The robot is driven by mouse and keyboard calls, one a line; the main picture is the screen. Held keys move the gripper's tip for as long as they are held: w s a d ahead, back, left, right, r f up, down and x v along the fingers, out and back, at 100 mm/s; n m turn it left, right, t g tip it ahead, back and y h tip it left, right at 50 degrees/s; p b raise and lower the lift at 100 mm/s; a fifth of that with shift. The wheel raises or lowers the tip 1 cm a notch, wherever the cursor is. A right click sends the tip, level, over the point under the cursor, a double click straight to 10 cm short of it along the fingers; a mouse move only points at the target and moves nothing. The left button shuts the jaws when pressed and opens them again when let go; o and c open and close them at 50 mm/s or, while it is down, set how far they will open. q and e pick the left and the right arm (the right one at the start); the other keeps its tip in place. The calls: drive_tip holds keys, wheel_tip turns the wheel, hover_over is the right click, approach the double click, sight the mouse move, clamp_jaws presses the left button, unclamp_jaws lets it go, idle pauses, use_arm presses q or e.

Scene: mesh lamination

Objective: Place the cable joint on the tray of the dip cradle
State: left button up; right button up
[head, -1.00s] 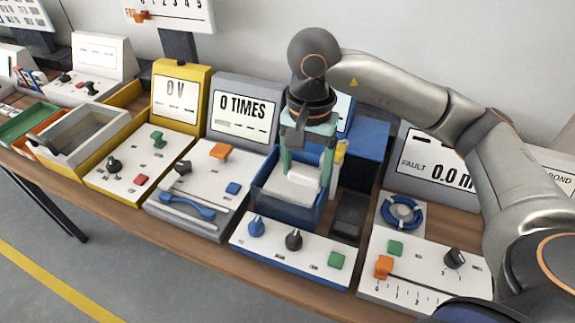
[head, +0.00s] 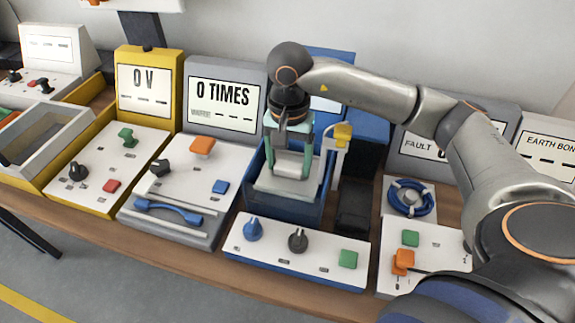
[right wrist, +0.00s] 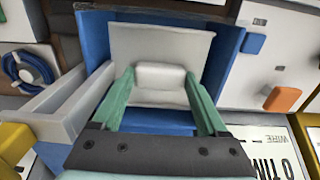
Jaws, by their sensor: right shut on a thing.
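A pale rounded block, apparently the cable joint (right wrist: 160,76), lies between the green fingers of my right gripper (right wrist: 159,82), which is shut on it. In the head view my right gripper (head: 291,172) points down over the blue tank of the dip cradle (head: 262,207). The cradle's pale tray (right wrist: 137,44) is behind and below the block in the wrist view, and its front part (head: 287,188) shows in the head view. I cannot tell whether the block touches the tray. The fingers partly hide the block in the head view. My left gripper is out of view.
A yellow part (head: 342,134) stands right of the gripper. A control panel with knobs (head: 297,240) lies in front of the tank. The 0 TIMES unit (head: 223,95) is to the left, and a blue cable coil (head: 409,197) is to the right.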

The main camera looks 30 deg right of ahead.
sight(289, 165)
drive_tip(key=shift+s+r, duration=0.1)
drive_tip(key=shift+r, duration=0.05)
drive_tip(key=shift+d+f, duration=0.1)
drive_tip(key=shift+f, duration=0.15)
drive_tip(key=o, duration=1.3)
wheel_tip(289, 165, up, 12)
drive_tip(key=shift+r+p, duration=0.15)
drive_tip(key=shift+p, duration=0.35)
